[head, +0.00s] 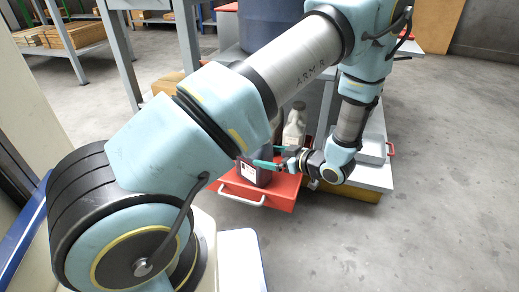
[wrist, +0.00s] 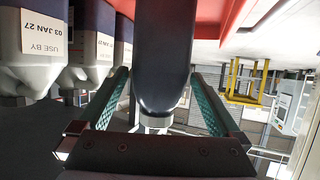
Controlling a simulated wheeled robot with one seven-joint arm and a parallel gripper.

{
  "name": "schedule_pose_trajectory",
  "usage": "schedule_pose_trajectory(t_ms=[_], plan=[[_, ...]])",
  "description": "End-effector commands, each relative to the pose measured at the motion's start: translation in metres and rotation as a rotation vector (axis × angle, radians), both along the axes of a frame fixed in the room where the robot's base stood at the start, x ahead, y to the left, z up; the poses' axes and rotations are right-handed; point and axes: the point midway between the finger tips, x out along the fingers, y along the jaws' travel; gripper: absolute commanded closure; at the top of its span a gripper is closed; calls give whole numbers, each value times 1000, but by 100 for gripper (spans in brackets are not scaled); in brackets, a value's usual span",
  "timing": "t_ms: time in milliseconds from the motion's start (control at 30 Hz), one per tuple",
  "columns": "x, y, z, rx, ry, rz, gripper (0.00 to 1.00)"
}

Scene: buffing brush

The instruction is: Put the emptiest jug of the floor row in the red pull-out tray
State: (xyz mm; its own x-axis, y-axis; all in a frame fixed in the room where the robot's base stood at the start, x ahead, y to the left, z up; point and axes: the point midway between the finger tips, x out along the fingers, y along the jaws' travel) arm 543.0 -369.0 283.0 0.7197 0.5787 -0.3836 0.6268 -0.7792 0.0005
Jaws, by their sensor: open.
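The red pull-out tray (head: 282,192) is drawn out low in the middle of the head view, with a white handle on its front. A dark jug (head: 246,172) with a white label appears to stand at the tray. My gripper (head: 272,156) has green finger pads and is open near this jug's upper part. In the wrist view, which looks inverted, a dark jug (wrist: 162,60) with a pale cap is between the spread pads, with a gap on each side. Red tray surface (wrist: 232,22) shows beside it. My arm hides part of the scene.
Several part-filled jugs (wrist: 95,50) with use-by labels stand in a row at the left of the wrist view. A pale jug (head: 294,132) shows behind my gripper. A grey platform (head: 372,172) is to the right. Bare floor (head: 440,210) lies at right.

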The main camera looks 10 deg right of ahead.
Motion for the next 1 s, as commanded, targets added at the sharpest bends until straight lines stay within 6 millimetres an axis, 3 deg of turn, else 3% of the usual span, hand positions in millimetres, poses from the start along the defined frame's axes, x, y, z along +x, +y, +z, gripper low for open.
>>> schedule_pose_trajectory(t_ms=[100,333,1000], plan=[[-17,-14,13,1,1,-3,0],[-35,-28,20,1,1,0,0],[-38,-31,20,1,0,0,0]])
